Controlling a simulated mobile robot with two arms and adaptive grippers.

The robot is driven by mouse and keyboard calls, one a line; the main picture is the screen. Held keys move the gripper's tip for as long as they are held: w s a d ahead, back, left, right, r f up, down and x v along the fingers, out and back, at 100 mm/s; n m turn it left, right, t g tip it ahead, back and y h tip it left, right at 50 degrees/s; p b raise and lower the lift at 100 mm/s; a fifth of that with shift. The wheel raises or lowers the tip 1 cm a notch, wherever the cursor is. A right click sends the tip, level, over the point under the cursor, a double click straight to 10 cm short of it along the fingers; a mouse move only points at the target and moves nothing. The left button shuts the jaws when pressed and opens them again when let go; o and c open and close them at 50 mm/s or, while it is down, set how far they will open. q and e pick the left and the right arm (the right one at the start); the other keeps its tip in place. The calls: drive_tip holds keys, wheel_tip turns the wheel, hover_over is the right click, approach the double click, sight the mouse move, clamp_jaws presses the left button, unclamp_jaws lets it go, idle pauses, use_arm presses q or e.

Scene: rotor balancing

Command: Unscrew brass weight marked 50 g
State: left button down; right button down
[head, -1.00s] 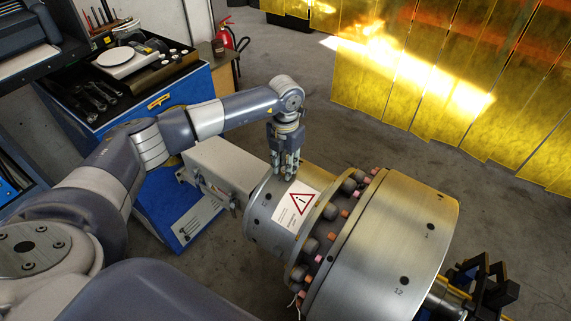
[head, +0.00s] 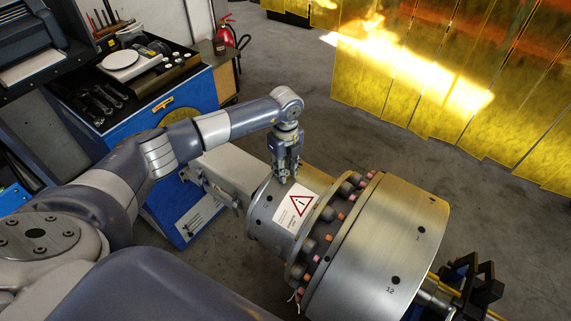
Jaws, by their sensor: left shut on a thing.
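The steel rotor (head: 385,235) lies at the lower right, with a row of dark bolts and small orange-pink pieces around its flange. A warning label (head: 296,208) is on its narrower left drum. My left gripper (head: 285,177) points down at the top of this drum, its fingers close together. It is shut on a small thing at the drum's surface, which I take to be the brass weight. The fingers hide it and no 50 g marking is readable. My right gripper is not in view.
A blue tool cart (head: 190,100) with a round scale (head: 121,60) and wrenches (head: 100,100) stands at the upper left. A red extinguisher (head: 228,38) stands behind it. Yellow curtains (head: 440,90) hang at the back right. The grey floor between is clear.

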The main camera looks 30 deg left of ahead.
use_arm(q)
drive_tip(key=shift+s+d+f+n+p, duration=0.1)
drive_tip(key=shift+s+n+p, duration=0.1)
drive_tip(key=shift+n, duration=0.35)
drive_tip(key=shift+s+n+p, duration=0.1)
drive_tip(key=shift+n+p, duration=0.1)
drive_tip(key=shift+n, duration=0.35)
drive_tip(key=shift+w+f+n, duration=0.1)
drive_tip(key=shift+n, duration=0.3)
drive_tip(key=shift+r+n+p, duration=0.2)
drive_tip(key=shift+n+p, duration=0.6)
drive_tip(key=shift+n, duration=0.2)
drive_tip(key=shift+n+p, duration=0.7)
drive_tip(key=shift+n, duration=0.5)
drive_tip(key=n+p, duration=0.2)
drive_tip(key=n, duration=0.2)
drive_tip(key=shift+n+p, duration=0.4)
drive_tip(key=shift+n, duration=0.1)
drive_tip(key=shift+f+n, duration=0.15)
drive_tip(key=shift+n, duration=0.25)
